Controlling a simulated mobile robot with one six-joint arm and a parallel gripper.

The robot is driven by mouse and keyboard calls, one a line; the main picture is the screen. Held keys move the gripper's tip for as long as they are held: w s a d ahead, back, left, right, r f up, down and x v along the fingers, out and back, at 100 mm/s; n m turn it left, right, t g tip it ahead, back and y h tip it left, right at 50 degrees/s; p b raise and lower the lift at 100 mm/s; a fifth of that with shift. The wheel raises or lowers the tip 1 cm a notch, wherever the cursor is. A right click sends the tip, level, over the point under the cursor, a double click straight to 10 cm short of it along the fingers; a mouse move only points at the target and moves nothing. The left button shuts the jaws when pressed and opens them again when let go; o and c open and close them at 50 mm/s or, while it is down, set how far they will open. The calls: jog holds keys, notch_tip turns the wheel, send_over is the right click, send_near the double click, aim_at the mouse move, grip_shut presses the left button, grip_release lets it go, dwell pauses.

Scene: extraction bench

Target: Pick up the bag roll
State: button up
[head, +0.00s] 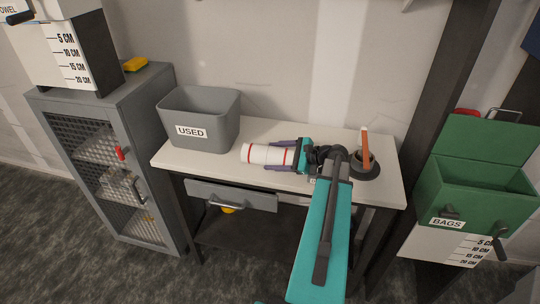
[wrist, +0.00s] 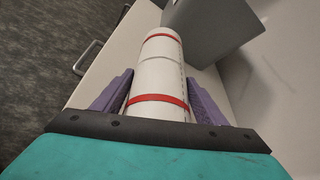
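The bag roll (head: 262,154) is a white cylinder with red bands. It lies on its side on the light tabletop, right of the grey bin marked USED. My gripper (head: 268,154) is at the roll's right end, with its purple fingers on either side of it. In the wrist view the roll (wrist: 158,78) runs lengthwise between the two fingers (wrist: 159,85). The fingers sit very close to its sides, with what looks like a thin gap, and the gripper looks open. The roll's near end is hidden behind my gripper.
The USED bin (head: 205,130) stands close to the roll's far end. A dark round holder (head: 364,170) with an orange-brown stick is at the table's right. A drawer (head: 232,197) is under the table (head: 180,158). A green BAGS box (head: 470,195) stands right, a grey cabinet (head: 90,180) left.

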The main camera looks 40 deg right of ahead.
jog(key=c, duration=0.9)
jog(key=shift+o, duration=0.2)
jog(key=shift+r, duration=0.2)
